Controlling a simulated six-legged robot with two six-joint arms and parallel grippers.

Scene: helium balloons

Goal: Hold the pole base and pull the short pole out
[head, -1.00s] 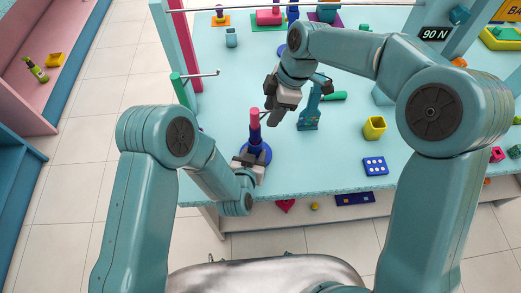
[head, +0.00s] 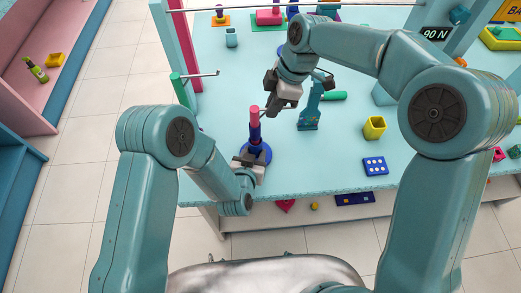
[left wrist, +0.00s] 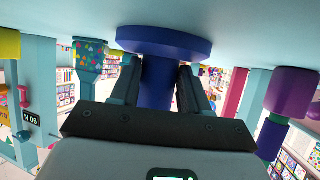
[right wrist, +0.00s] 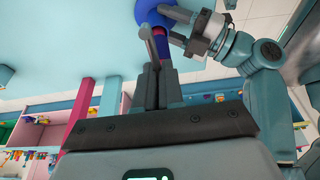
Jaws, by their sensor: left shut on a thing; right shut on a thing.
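The pole base is a blue disc (head: 263,154) with an upright tube, near the front left of the table.
A teal stand (head: 310,112) is close right of the pole, with a green cylinder (head: 334,96) behind it. A yellow cup (head: 374,128) and a blue dotted block (head: 375,166) lie further right. A rod on a green post (head: 180,90) stands at left.

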